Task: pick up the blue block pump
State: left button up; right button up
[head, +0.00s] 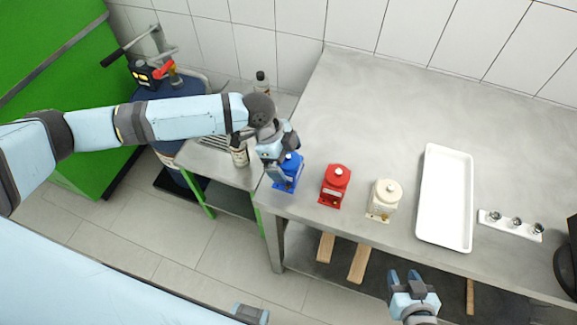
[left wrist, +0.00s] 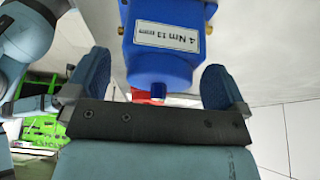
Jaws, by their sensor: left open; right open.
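The blue block pump (head: 287,174) stands at the left front corner of the grey table, upright, partly covered by my left gripper. My left gripper (head: 281,150) is directly above it, pointing down. In the left wrist view the pump (left wrist: 163,45) shows its labelled face between the two blue fingers of my left gripper (left wrist: 153,80). The fingers are open, with a gap on each side of the pump. My right gripper (head: 405,278) is open and empty, in front of the table's front edge.
A red pump (head: 335,185) and a cream pump (head: 384,198) stand right of the blue one. A white tray (head: 446,198) and a strip with metal fittings (head: 511,225) lie farther right. A bottle (head: 239,153) stands left. The table's back is clear.

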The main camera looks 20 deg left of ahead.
pick_arm(q)
jog(key=shift+x, duration=1)
jog(key=c, duration=1.1)
jog(key=shift+r, duration=0.1)
jog(key=shift+c, duration=1.3)
